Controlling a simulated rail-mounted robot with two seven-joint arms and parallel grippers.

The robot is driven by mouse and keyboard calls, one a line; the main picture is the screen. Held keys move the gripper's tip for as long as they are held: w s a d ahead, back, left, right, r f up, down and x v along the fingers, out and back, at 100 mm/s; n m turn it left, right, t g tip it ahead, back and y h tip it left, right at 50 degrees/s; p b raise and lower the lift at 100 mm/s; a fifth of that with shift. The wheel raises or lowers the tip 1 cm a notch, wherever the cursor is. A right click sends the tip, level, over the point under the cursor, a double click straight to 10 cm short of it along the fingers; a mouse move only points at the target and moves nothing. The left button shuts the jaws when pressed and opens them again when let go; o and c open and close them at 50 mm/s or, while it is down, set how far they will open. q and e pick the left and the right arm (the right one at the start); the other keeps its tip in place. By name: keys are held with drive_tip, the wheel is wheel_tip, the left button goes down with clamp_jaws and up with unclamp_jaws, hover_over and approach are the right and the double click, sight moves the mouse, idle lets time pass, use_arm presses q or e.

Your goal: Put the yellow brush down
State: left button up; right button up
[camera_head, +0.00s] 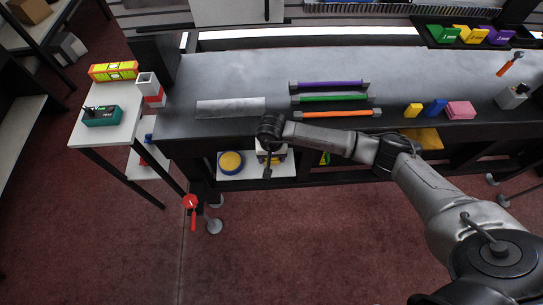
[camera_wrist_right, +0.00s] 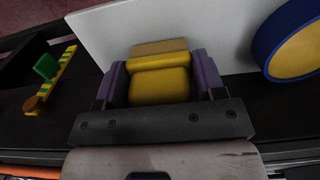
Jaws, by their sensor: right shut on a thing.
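The yellow brush (camera_wrist_right: 160,86) is between the two purple-grey fingers of my right gripper (camera_wrist_right: 160,80) in the right wrist view. The gripper is shut on it. It is seen against a white shelf board (camera_wrist_right: 205,25); I cannot tell whether it touches the board. In the head view my right gripper (camera_head: 268,165) hangs at the table's front edge, over the low white shelf (camera_head: 287,173). The arm and gripper mostly hide the brush there. My left gripper is not in view.
A round blue and yellow thing (camera_head: 230,162) lies on the low shelf, left of the gripper. The dark grid table (camera_head: 220,75) holds a grey strip (camera_head: 230,107), coloured bars (camera_head: 335,98) and small blocks. A side table (camera_head: 82,127) stands at left.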

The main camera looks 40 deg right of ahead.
drive_tip(key=shift+f, duration=0.1)
drive_tip(key=o, duration=0.9)
drive_tip(key=shift+c, duration=0.2)
drive_tip(key=shift+r, duration=0.3)
wheel_tip(320, 180, up, 11)
drive_tip(key=shift+f+p, duration=0.2)
drive_tip(key=shift+p, duration=0.95)
drive_tip(key=shift+r, duration=0.55)
